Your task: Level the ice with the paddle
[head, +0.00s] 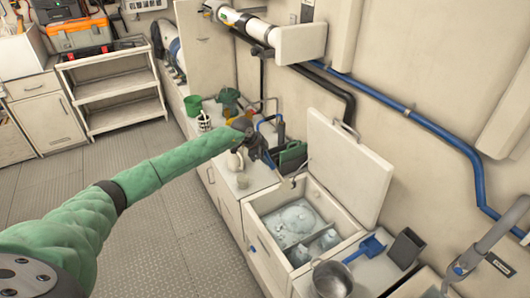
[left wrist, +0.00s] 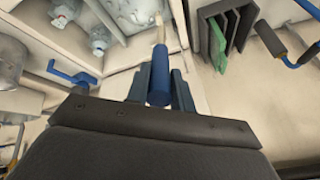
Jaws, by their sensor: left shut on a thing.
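The ice chest (head: 256,211) stands in the counter with its pale lid (head: 350,165) raised. White ice (head: 297,214) lies in its far compartment, with a raised mound. Clear bottles (head: 329,238) lie in the nearer compartments. My left gripper (head: 268,160) is shut on the paddle's blue handle (left wrist: 158,88), at the chest's far left edge. The paddle's pale shaft (left wrist: 159,30) runs on from the handle toward the chest; its far end is cut off in the left wrist view. The ice (left wrist: 130,12) shows at that view's top edge. My right gripper is not in view.
A rack with a green board (left wrist: 217,45) is close beside my left gripper. Cups and a white jug (head: 235,160) crowd the counter beyond.

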